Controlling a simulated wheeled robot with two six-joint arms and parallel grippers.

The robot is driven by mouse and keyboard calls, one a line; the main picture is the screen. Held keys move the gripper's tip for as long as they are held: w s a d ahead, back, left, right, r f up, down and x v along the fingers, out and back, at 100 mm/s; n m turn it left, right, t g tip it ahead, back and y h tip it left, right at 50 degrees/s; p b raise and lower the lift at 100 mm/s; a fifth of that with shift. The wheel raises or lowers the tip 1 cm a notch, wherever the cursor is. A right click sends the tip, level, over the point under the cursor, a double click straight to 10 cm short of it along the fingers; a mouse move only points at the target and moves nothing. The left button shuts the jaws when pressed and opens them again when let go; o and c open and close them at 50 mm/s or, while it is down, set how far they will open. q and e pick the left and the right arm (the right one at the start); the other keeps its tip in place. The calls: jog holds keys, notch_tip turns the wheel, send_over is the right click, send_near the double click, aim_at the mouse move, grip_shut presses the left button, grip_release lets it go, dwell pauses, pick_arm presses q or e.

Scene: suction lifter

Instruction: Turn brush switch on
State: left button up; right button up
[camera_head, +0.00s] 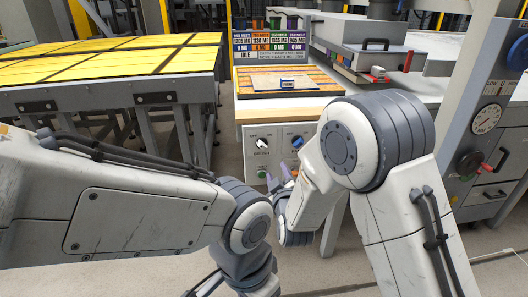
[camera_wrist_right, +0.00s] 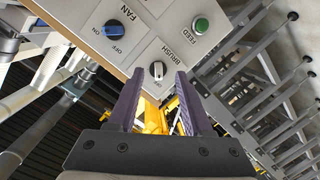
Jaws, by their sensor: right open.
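The brush switch (camera_wrist_right: 158,70) is a round knob with a pale handle, under the BRUSH label on the panel in the right wrist view. The switch's exact setting is hard to read. My left gripper is mostly cut off at the bottom of the head view.
A blue fan knob (camera_wrist_right: 115,30) and a green feed button (camera_wrist_right: 201,26) sit on the same panel, close to the brush switch. The wooden-edged bench (camera_head: 290,107) carries the panel. A yellow-topped table (camera_head: 110,57) stands left, and grey machinery (camera_head: 485,120) stands right.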

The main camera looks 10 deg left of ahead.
aim_at(263, 148)
jog(key=shift+n+t+y, duration=0.3)
jog(key=shift+n+t, duration=0.3)
jog(key=shift+t, duration=0.2)
jog(key=w+a, duration=0.1)
jog(key=w, duration=0.2)
jog(key=w+a, duration=0.2)
jog(key=w, duration=0.1)
jog(key=w+a+r, duration=0.1)
jog(key=w+a, duration=0.1)
jog(key=w, duration=0.1)
jog(key=shift+w+a+r, duration=0.1)
jog(key=shift+w+a, duration=0.1)
jog(key=shift+w, duration=0.2)
grip_shut()
